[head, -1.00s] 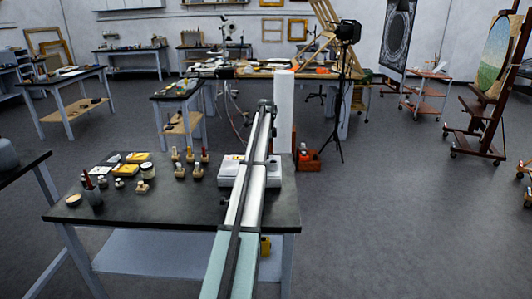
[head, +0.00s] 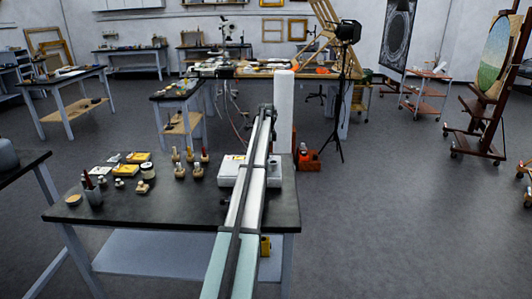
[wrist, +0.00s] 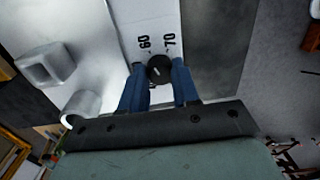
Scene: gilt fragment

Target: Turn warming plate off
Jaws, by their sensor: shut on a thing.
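The warming plate (head: 229,172) is a white box near the right end of the dark-topped bench in the head view, partly hidden by my arm. In the wrist view its pale front panel (wrist: 152,18) carries the printed marks 60 and 70. A round black knob (wrist: 159,68) with a light pointer line sits just beside these marks. My gripper (wrist: 159,80) has its two blue fingers on either side of the knob, shut on it. The fingers are hidden behind my arm in the head view.
The bench (head: 130,215) also holds several small jars, bottles and wooden-based tools left of the plate. A white upright post (head: 284,112) stands behind the plate. Open floor lies to the right of the bench.

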